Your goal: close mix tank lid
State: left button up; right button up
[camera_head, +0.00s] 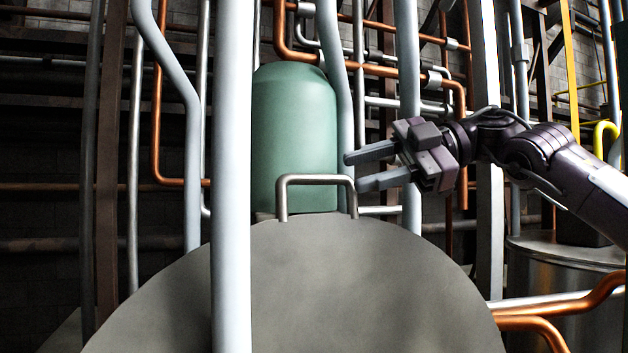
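The mix tank lid (345,290) is a large grey round disc filling the lower middle of the head view, with its face toward me. A metal bar handle (316,180) stands at its top edge. My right gripper (352,171) comes in from the right and is open, its two grey fingers apart and pointing left. Its fingertips appear close to the right side of the handle; whether they touch it I cannot tell. The tank body below the lid is hidden. My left gripper is not in view.
A pale vertical pipe (231,120) crosses in front of the lid's left part. A green cylinder (295,120) stands behind the handle. Copper and grey pipes fill the background. A metal drum (560,262) and copper pipes (545,322) are at the lower right.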

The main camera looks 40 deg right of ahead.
aim_at(331, 176)
jog(key=p+x, duration=0.2)
jog(key=x, duration=0.4)
jog(key=shift+s+a+r, duration=0.2)
jog(key=shift+a, duration=0.05)
jog(key=shift+w+a+f, duration=0.25)
jog(key=shift+w, duration=0.05)
jog(key=shift+s, duration=0.15)
jog(key=shift+c, duration=0.6)
grip_shut()
